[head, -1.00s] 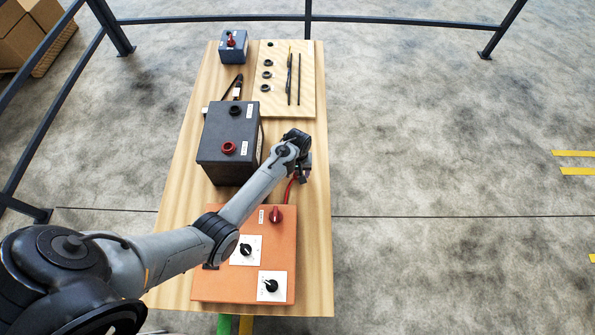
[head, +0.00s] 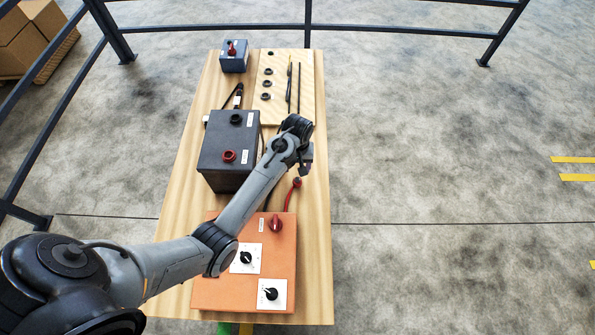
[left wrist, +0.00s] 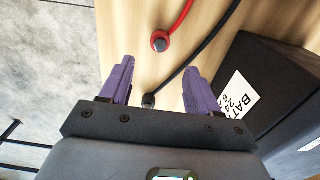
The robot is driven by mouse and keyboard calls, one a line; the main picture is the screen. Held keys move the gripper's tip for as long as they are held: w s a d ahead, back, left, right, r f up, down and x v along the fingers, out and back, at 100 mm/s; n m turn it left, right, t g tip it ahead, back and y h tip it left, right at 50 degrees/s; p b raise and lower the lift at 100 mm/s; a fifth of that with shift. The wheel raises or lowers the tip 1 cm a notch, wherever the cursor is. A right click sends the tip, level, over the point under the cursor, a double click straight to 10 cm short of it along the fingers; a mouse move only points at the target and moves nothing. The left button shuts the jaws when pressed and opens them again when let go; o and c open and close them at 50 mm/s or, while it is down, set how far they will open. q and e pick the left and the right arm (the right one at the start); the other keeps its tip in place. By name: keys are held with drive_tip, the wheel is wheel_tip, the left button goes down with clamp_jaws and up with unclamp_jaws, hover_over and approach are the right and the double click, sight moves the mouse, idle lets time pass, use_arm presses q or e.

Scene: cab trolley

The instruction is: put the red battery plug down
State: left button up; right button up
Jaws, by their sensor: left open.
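The red battery plug (left wrist: 160,42) lies on the wooden table top at the end of its red cable, beyond my fingertips in the left wrist view. In the head view the plug (head: 297,182) is on the table right of the dark battery box (head: 222,180). My left gripper (left wrist: 158,78) is open, its two purple fingers apart with nothing between the tips. A black cable with a black plug (left wrist: 149,100) lies close to the gripper. My right gripper is not in view.
An orange panel (head: 205,290) with a red knob and two black dials sits at the near end of the table. A small blue box (head: 233,62) and a light board (head: 275,115) with dark rings and thin tools are at the far end. The table's right strip is fairly clear.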

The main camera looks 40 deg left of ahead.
use_arm(q)
drive_tip(key=s+d+m, duration=0.1)
drive_tip(key=s+m, duration=0.1)
drive_tip(key=s, duration=0.3)
drive_tip(key=s+d+r+m+t, duration=0.1)
drive_tip(key=s+d+m, duration=0.1)
drive_tip(key=s, duration=0.2)
drive_tip(key=s+d+m+t+y, duration=0.1)
drive_tip(key=s+d, duration=0.1)
drive_tip(key=s, duration=0.3)
drive_tip(key=shift+s+r+m, duration=0.15)
drive_tip(key=shift+s+m, duration=0.15)
drive_tip(key=shift+m, duration=0.1)
drive_tip(key=s+d+r+m+t+h, duration=0.1)
drive_tip(key=s+d+r+m, duration=0.3)
drive_tip(key=s, duration=0.6)
wheel_tip(320, 180, up, 2)
drive_tip(key=shift+s+d+r+t, duration=0.1)
drive_tip(key=shift+s+d+t, duration=0.2)
drive_tip(key=shift+d, duration=0.8)
